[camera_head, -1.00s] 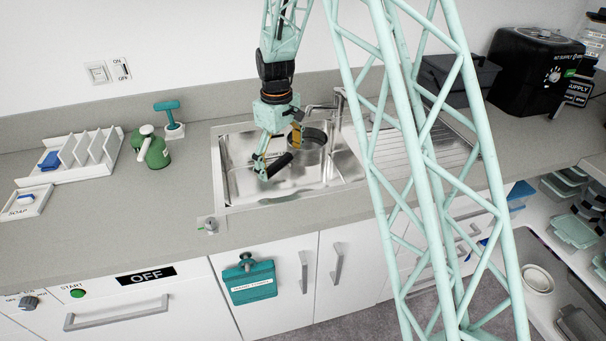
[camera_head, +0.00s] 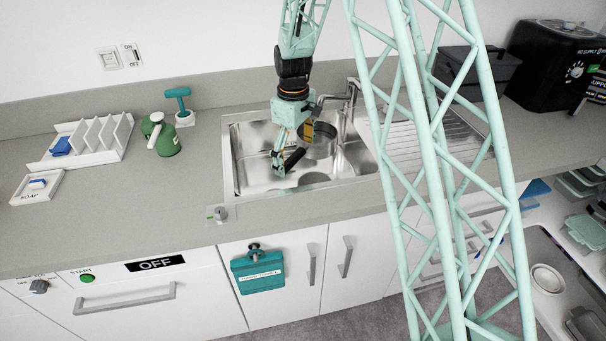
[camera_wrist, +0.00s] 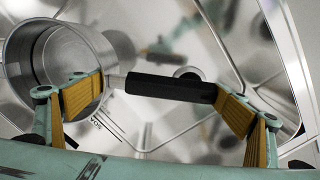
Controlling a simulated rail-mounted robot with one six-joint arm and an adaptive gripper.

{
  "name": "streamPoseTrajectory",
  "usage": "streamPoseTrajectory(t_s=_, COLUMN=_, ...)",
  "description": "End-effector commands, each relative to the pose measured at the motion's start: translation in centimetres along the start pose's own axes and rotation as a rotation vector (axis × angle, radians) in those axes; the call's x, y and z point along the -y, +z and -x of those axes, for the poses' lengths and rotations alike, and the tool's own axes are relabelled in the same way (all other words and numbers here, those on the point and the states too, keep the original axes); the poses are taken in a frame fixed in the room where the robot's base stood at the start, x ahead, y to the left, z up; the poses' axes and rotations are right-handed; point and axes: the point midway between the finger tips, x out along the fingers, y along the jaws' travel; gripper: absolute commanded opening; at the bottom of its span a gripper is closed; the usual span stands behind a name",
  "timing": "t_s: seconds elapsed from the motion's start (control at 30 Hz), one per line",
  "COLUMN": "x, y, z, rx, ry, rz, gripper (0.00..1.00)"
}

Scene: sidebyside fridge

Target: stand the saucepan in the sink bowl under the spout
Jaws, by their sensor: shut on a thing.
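The saucepan is a round metal pan (camera_head: 319,146) with a black handle (camera_wrist: 170,88). It is inside the sink bowl (camera_head: 245,178), toward its back right, near the tap's spout (camera_head: 322,101). In the wrist view the pan's open, empty body (camera_wrist: 62,65) is at left. My gripper (camera_head: 292,150) is over the bowl, shut on the saucepan; in the wrist view the handle lies between its widely spaced yellow pads (camera_wrist: 158,105). The pan looks roughly upright. Whether its base touches the bowl floor, I cannot tell.
The tap (camera_head: 351,100) rises behind the bowl. A ribbed drainer (camera_head: 430,140) lies to the right. A green spray bottle (camera_head: 164,138), a teal-handled tool (camera_head: 181,105), a white rack (camera_head: 95,140) and a soap tray (camera_head: 37,187) stand left.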

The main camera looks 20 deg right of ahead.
Motion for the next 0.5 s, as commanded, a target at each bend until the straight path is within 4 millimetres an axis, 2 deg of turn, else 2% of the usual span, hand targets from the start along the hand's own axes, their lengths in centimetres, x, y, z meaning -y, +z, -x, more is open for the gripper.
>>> streamPoseTrajectory(t_s=0.3, x=0.0, y=0.0, z=-4.0, rx=0.001, ry=-0.001, rz=0.0, gripper=0.72)
streamPoseTrajectory(t_s=0.5, x=0.0, y=0.0, z=-5.3, rx=0.0, ry=0.0, rz=0.0, gripper=0.72)
